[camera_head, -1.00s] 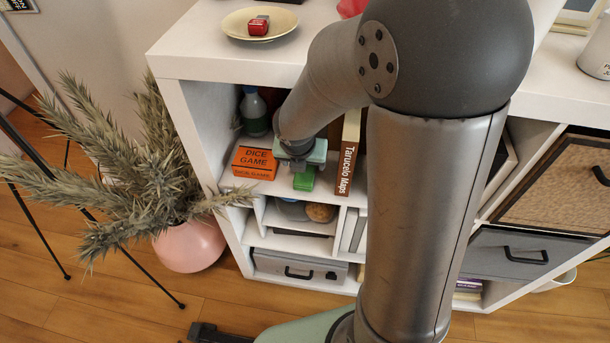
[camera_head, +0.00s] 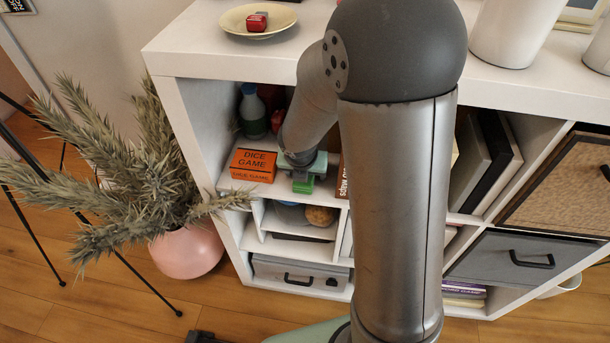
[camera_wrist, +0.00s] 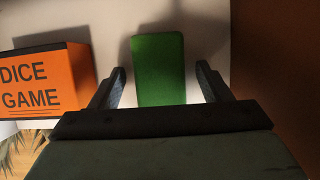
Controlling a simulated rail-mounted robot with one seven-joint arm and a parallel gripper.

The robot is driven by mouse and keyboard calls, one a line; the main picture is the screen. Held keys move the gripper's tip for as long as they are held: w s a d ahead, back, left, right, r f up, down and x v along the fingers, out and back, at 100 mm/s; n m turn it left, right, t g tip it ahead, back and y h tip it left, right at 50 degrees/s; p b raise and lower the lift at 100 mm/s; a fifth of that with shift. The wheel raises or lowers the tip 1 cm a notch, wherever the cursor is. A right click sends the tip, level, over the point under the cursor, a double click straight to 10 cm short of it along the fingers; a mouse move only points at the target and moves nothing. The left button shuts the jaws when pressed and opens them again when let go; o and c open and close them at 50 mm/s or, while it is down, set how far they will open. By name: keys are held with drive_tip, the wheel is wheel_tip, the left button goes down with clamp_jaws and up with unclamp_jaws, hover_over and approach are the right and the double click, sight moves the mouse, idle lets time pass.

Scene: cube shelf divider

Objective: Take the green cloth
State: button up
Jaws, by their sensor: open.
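The green cloth (camera_wrist: 159,68) looks like a small folded green block. It lies on the white shelf board of the upper left compartment, and it also shows in the head view (camera_head: 303,183) at the compartment's front. My gripper (camera_wrist: 163,82) is open, with one finger on each side of the cloth and a gap on both sides. In the head view my gripper (camera_head: 303,165) is inside the compartment, just above and behind the cloth's visible part. The cloth's near end is hidden behind my gripper in the wrist view.
An orange Dice Game box (camera_head: 253,165) stands close to the left of my gripper. A green bottle (camera_head: 252,111) and a red object (camera_head: 277,121) are further back. The shelf top is above.

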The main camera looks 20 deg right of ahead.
drive_tip(key=shift+f, duration=0.15)
drive_tip(key=shift+c, duration=0.6)
drive_tip(key=c, duration=0.9)
drive_tip(key=shift+c, duration=0.2)
